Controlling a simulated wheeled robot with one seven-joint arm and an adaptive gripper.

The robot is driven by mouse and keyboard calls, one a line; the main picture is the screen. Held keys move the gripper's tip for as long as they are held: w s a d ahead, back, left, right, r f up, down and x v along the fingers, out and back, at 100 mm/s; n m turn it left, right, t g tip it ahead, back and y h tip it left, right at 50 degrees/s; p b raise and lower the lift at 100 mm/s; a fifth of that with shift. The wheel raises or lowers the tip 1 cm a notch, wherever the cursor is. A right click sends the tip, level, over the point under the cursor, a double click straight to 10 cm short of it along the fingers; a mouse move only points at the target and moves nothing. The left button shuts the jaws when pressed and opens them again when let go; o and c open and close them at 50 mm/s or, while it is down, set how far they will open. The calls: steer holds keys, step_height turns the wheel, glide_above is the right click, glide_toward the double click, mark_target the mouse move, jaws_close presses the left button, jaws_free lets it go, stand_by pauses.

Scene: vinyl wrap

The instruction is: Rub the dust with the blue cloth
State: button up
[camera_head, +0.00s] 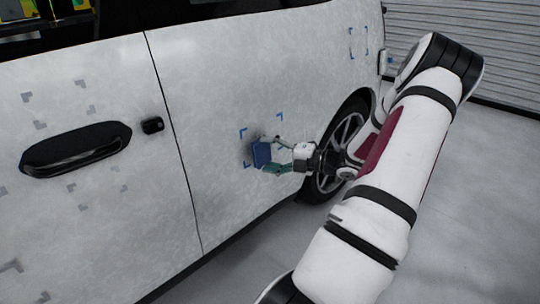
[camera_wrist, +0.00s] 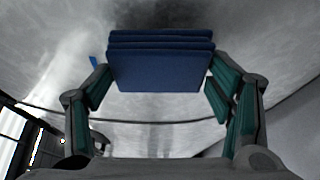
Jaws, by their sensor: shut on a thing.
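The blue cloth (camera_head: 262,154) is a folded block at the car's side panel, inside an area framed by blue corner marks (camera_head: 279,117). My gripper (camera_head: 270,154) is shut on the cloth, with its green-padded fingers on either side. In the wrist view, the layered cloth (camera_wrist: 160,65) sits between the two fingers of my gripper (camera_wrist: 160,85). Its far edge is close to the panel; I cannot tell whether it touches. A dark dust patch (camera_head: 247,150) shows just left of the cloth, and dark dust (camera_wrist: 160,14) also shows beyond it in the wrist view.
The white car panel (camera_head: 205,110) spans the view, with a black door handle (camera_head: 76,148) at left and a wheel (camera_head: 345,150) right of my gripper. Another blue-marked area (camera_head: 358,42) is at upper right. Grey corner marks (camera_head: 85,83) lie around the handle. Open floor (camera_head: 470,210) is at right.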

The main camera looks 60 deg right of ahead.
steer(key=shift+w+d, duration=0.25)
steer(key=shift+w, duration=0.6)
steer(key=s+d+b, duration=0.1)
steer(key=d, duration=0.6)
steer(key=shift+s+d, duration=0.35)
steer(key=shift+d, duration=0.05)
stand_by(0.5)
